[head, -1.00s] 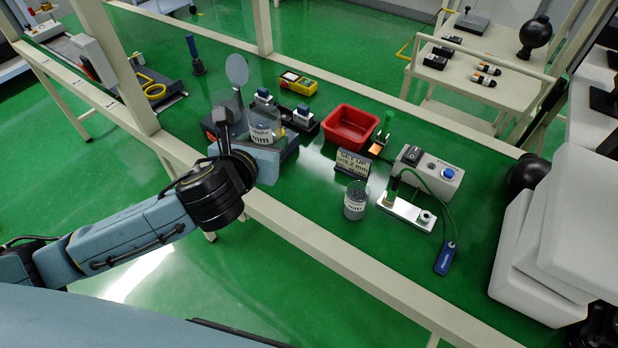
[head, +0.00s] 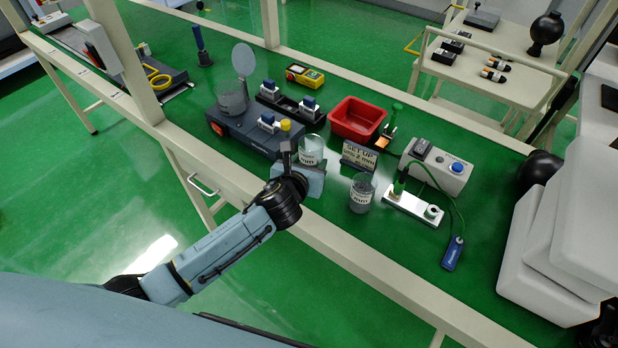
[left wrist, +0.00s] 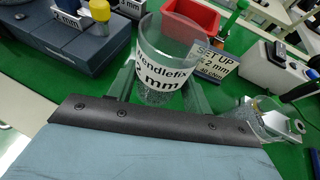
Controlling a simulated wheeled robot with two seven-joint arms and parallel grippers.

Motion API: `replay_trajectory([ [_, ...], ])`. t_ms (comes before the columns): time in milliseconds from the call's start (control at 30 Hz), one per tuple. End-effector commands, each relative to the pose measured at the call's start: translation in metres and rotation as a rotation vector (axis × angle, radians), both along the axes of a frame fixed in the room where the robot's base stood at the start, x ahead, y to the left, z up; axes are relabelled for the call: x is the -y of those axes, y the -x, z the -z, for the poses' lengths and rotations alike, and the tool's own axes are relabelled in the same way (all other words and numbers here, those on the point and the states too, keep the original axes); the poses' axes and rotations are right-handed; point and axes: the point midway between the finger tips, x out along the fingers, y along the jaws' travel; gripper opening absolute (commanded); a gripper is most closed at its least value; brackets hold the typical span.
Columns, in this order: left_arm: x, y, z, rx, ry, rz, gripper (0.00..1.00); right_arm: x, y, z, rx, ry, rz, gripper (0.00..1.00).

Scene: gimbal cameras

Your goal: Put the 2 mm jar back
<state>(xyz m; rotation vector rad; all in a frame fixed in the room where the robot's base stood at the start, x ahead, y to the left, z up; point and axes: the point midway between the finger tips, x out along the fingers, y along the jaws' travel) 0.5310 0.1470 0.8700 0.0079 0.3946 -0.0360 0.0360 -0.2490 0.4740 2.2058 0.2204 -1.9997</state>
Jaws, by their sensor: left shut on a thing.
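My left gripper (head: 302,163) is shut on a clear jar (head: 312,150) with a white label and grey contents. A second clear jar (head: 361,193) with grey contents stands on the green bench to the right of the held one. A dark sign (head: 358,157) reading "SET UP" and "2 mm" stands behind them. My right gripper is not in view.
A dark blue device (head: 247,137) with a round disc stands left of the held jar. A red bin (head: 356,119) is behind the sign. A silver plate (head: 412,205) and a grey switch box (head: 440,167) stand right of the second jar. A pale rail (head: 345,255) runs along the front.

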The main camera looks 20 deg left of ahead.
Motion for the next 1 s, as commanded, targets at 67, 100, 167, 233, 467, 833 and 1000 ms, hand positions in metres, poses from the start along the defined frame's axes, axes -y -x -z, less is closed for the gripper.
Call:
replay_trajectory([
  [67, 0.000, -0.001, 0.006, 0.004, 0.001, 0.000, 0.17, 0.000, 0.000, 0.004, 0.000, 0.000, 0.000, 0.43],
  [100, 0.000, -0.001, 0.008, 0.005, 0.001, 0.000, 0.17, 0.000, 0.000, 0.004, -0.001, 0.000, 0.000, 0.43],
  [167, 0.000, -0.001, 0.012, 0.004, 0.001, 0.000, 0.17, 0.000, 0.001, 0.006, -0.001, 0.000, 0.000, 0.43],
  [233, 0.000, 0.000, 0.020, 0.002, 0.002, 0.000, 0.17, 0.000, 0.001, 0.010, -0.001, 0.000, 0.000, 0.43],
  [467, 0.000, -0.001, 0.045, 0.004, 0.000, 0.000, 0.17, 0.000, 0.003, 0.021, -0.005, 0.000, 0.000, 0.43],
  [833, 0.000, 0.000, 0.048, 0.001, -0.001, 0.000, 0.54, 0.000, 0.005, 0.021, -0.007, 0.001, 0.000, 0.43],
  [1000, 0.000, 0.000, 0.047, 0.002, -0.001, 0.000, 0.72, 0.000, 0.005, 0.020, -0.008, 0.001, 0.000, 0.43],
])
